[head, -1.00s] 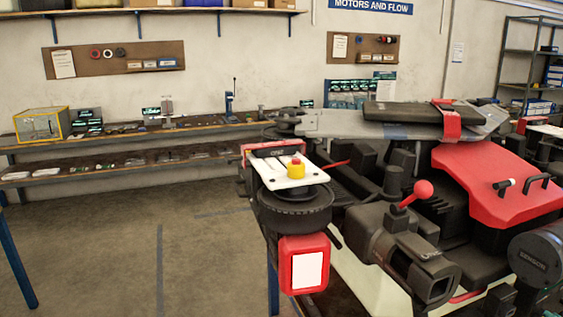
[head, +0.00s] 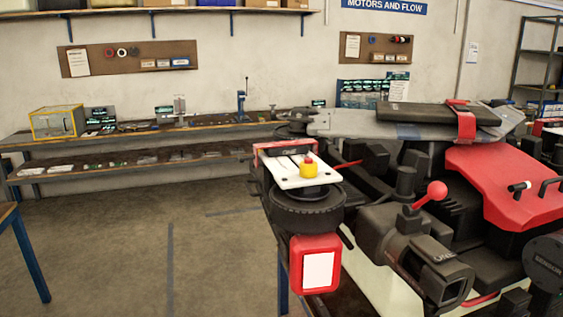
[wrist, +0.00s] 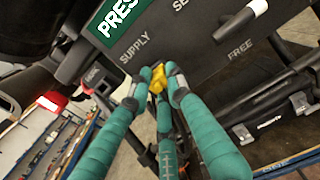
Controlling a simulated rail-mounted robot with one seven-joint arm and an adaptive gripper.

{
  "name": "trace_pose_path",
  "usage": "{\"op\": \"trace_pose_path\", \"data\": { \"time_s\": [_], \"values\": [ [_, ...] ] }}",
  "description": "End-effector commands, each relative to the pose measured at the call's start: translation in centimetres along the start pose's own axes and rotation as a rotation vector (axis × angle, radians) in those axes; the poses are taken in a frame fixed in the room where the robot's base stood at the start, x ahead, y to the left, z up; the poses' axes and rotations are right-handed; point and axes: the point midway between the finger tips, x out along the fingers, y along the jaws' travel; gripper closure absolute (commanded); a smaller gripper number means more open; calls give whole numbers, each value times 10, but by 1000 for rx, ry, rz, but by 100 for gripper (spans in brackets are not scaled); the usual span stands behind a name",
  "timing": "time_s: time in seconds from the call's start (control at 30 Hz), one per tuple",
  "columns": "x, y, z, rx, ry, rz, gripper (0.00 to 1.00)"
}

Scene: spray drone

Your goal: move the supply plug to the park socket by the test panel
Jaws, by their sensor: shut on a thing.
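In the wrist view, my gripper (wrist: 158,84), with teal padded fingers, is closed around a small yellow plug (wrist: 159,76). The plug sits just below the word SUPPLY on a dark panel (wrist: 185,50). Whether it is seated in a socket or clear of it cannot be told, as the fingers hide its lower part. The word FREE is at the panel's right. My gripper does not show in the head view, and I cannot pick out the park socket.
In the head view, the drone (head: 400,210) with red covers fills the right side. The floor at left is open.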

Motion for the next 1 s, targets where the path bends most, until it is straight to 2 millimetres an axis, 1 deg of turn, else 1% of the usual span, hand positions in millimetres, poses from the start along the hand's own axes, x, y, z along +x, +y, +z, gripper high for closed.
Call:
{"op": "trace_pose_path", "data": {
  "time_s": [0.57, 1.0],
  "values": [
    [0, 2, -2, 2, 4, 6, 100],
    [-16, 1, -2, 0, 4, 5, 100]
  ]
}}
